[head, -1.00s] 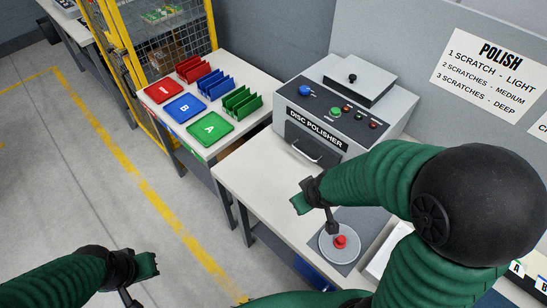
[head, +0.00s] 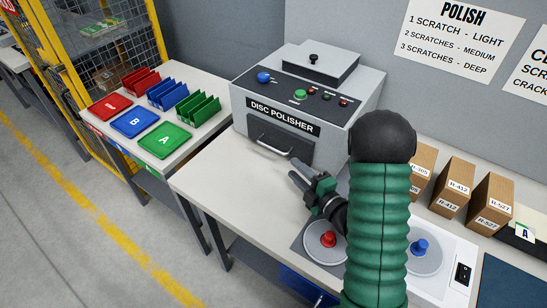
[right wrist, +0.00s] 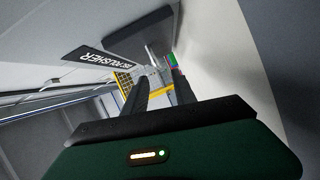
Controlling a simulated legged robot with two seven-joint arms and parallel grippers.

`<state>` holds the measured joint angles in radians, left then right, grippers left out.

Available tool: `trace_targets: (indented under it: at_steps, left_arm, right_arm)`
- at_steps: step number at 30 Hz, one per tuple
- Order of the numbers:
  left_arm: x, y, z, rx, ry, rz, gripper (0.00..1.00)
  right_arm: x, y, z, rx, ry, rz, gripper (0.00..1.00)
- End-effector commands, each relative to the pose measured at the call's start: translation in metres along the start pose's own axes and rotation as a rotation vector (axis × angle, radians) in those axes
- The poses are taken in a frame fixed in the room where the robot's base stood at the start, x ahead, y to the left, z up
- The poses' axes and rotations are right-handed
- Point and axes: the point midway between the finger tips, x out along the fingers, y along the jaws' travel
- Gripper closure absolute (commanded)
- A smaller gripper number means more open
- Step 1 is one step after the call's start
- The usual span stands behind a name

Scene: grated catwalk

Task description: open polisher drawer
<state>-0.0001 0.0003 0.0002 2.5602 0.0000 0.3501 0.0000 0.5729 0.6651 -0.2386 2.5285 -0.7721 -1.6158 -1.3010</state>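The disc polisher (head: 358,112) is a grey box on the white bench. Its dark drawer front (head: 290,139) has a silver bar handle (head: 272,151) and looks flush with the body, so the drawer appears shut. My right gripper (head: 292,170) is just right of the handle and a little nearer, with its fingers pointing toward the drawer front, apart from the handle. Its two dark fingers (right wrist: 158,92) stand apart with nothing between them in the right wrist view. The polisher's label (right wrist: 100,56) and a bar (right wrist: 45,97) show tilted there. My left gripper is out of the head view.
A red-button disc (head: 326,240) and a blue-button disc (head: 425,252) lie near my right forearm. Brown boxes (head: 452,187) stand at the right. A side table holds coloured trays (head: 134,123) and racks. The bench top (head: 222,168) left of the gripper is clear.

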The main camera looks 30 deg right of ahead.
Motion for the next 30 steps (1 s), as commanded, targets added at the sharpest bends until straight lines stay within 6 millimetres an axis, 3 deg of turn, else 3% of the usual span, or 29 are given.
trace_targets:
  at_steps: [5,12,16,21,27,30]
  left_arm:
    - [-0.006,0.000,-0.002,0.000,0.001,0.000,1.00]
    - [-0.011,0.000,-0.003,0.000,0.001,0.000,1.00]
    - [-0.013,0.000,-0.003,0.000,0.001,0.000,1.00]
    - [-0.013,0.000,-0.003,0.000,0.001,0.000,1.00]
    - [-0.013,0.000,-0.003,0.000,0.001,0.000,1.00]
    - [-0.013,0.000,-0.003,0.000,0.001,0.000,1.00]
  right_arm:
    - [0.025,0.005,-0.004,-0.003,0.008,0.005,0.67]
    - [0.084,0.004,-0.002,-0.001,0.005,0.005,0.67]
    - [0.107,0.004,-0.002,0.000,0.004,0.004,0.67]
    - [0.119,0.003,-0.002,0.001,0.003,0.002,0.67]
    - [0.119,0.003,-0.002,0.001,0.002,0.003,0.67]
    - [0.119,0.003,-0.002,0.001,0.002,0.003,0.79]
